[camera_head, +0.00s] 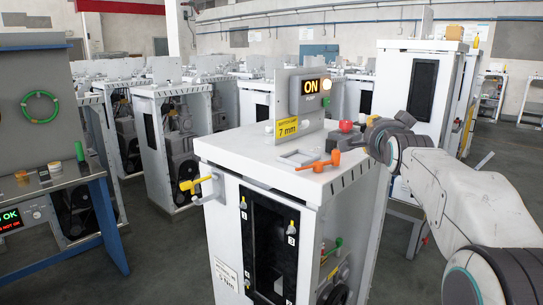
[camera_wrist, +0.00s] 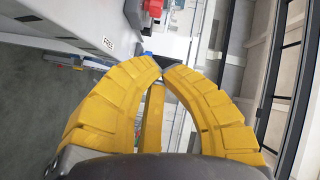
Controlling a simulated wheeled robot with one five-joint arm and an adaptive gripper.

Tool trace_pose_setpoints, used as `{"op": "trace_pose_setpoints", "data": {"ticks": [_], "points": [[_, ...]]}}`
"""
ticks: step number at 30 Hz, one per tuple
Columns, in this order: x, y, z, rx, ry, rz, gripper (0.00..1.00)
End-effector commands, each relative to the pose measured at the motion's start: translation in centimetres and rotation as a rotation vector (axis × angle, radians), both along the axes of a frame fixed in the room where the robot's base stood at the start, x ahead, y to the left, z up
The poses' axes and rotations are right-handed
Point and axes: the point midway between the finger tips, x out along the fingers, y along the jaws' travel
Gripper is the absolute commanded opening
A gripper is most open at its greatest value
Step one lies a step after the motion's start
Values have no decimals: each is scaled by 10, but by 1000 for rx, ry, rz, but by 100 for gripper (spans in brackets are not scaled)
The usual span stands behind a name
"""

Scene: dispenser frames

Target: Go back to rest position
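My gripper (camera_wrist: 161,66) shows in the wrist view with its yellow fingers curved together and the tips meeting. I see nothing held between them. In the head view my arm reaches in from the right, and its dark wrist end is beside the right top edge of the white dispenser cabinet (camera_head: 240,150). A red knob (camera_head: 345,126) is on the cabinet top close to my wrist. A red part (camera_wrist: 153,8) also shows at the top of the wrist view, beyond the fingertips.
An ON display box (camera_head: 311,90) and an orange handle (camera_head: 318,161) are on the cabinet top. A yellow-tipped lever (camera_head: 196,183) sticks out on its left. A workbench (camera_head: 55,181) stands at the far left. Several similar cabinets fill the back. Grey floor is open at front left.

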Motion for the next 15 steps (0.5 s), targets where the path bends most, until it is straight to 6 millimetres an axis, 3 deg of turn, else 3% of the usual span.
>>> {"op": "trace_pose_setpoints", "data": {"ticks": [4, 8, 11, 15], "points": [[-5, 1, -36, -189, 150, 38, 0], [-24, 3, -113, -406, 409, 140, 0], [-52, 6, -175, -536, 609, 255, 0], [-117, 13, -242, -679, 856, 454, 0]]}}
